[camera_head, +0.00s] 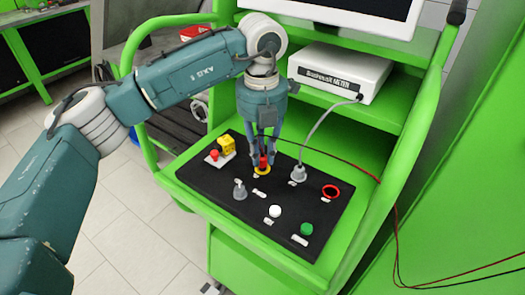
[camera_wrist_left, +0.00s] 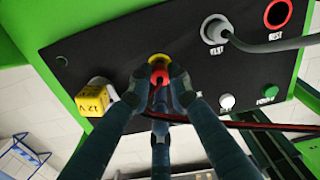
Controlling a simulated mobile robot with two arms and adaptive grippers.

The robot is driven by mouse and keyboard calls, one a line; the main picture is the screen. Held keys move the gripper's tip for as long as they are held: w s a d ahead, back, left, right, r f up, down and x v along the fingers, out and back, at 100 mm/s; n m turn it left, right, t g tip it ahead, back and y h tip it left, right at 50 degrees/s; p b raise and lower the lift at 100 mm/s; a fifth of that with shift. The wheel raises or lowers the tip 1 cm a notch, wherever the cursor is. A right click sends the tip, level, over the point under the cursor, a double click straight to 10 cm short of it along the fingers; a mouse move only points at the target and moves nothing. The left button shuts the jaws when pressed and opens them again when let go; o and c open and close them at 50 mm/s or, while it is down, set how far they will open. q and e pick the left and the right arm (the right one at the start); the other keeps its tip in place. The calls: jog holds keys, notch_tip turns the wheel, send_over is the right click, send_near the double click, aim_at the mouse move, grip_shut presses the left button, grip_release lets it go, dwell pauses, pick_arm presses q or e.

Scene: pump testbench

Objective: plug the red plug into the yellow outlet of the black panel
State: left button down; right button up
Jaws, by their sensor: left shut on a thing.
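The black panel (camera_head: 200,187) lies sloped on the green bench. The yellow outlet (camera_head: 261,173) is a ring in its upper middle, and it also shows in the left wrist view (camera_wrist_left: 158,58). My left gripper (camera_head: 262,158) points down over this outlet, with its fingers shut on the red plug (camera_head: 264,162). In the left wrist view the red plug (camera_wrist_left: 159,77) sits between the fingertips, right at the yellow ring and partly covering it. How deep its tip sits is hidden. A red cable (camera_wrist_left: 215,124) trails from the plug to the right. My right gripper is not in view.
A grey plug with a cable (camera_head: 298,173) stands right of the gripper, and a red ring outlet (camera_head: 330,191) lies farther right. A yellow block (camera_head: 227,145), a grey switch (camera_head: 239,190), a white button (camera_head: 275,211) and a green button (camera_head: 306,229) surround it. A white meter (camera_head: 340,73) stands behind.

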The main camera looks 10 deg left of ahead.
pick_arm(q)
jog(key=shift+f+b, duration=0.4)
jog(key=shift+f, duration=0.25)
jog(key=c, duration=1.1)
grip_release()
jog(key=shift+r, duration=0.1)
jog(key=shift+r+p, duration=0.75)
jog(key=shift+r, duration=0.4)
jog(key=shift+r+p, duration=1.6)
jog(key=shift+r, duration=1.2)
